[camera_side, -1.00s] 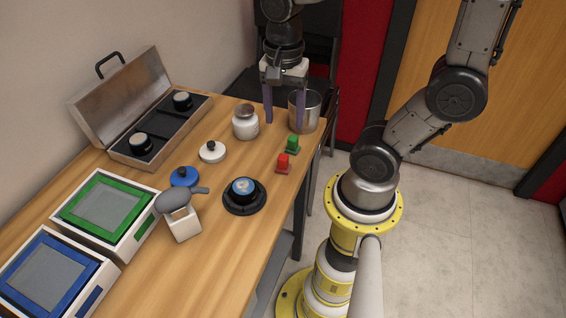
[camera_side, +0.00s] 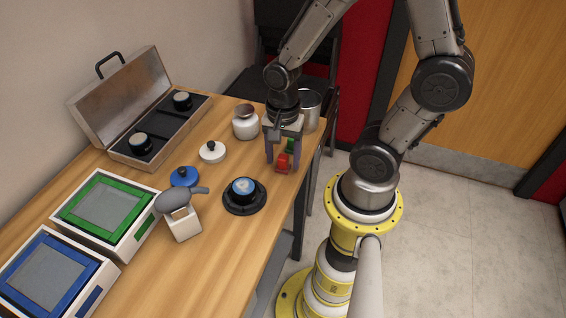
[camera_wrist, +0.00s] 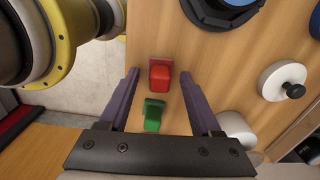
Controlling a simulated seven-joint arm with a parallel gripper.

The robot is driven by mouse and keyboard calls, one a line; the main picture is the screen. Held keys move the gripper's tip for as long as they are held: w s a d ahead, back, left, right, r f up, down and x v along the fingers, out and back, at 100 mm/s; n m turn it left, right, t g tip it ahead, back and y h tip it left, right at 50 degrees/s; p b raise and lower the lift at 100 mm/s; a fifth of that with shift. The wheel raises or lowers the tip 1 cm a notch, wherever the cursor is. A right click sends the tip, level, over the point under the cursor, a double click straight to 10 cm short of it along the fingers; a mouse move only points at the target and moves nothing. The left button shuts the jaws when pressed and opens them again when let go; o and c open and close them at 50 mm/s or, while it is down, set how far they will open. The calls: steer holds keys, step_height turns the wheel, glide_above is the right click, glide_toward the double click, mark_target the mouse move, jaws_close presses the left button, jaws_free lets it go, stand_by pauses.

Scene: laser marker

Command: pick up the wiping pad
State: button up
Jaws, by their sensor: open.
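No thing is marked as the wiping pad. A small red block on a flat base (camera_side: 283,162) stands near the table's right edge, and it also shows in the wrist view (camera_wrist: 160,76). A similar green piece (camera_wrist: 153,115) is beside it and is partly hidden by a finger in the side view. My gripper (camera_side: 281,166) is open and points down over these two pieces. In the wrist view its purple fingers lie on either side of them, with the red block between the fingertips. I cannot tell how high the fingertips are above the table.
A black round holder with a blue-topped piece (camera_side: 244,195) stands nearby. A white jar (camera_side: 245,122) and metal cup (camera_side: 309,110) are behind. A white lid (camera_side: 212,152), blue lid (camera_side: 184,177), grey tool on a white stand (camera_side: 174,201), open case (camera_side: 146,140) and two framed trays lie left.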

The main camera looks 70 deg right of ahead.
mark_target(283, 157)
steer(key=shift+f, duration=0.3)
jaws_close()
steer(key=shift+r, duration=0.1)
step_height(283, 157, up, 10)
steer(key=shift+f, duration=0.1)
stand_by(0.6)
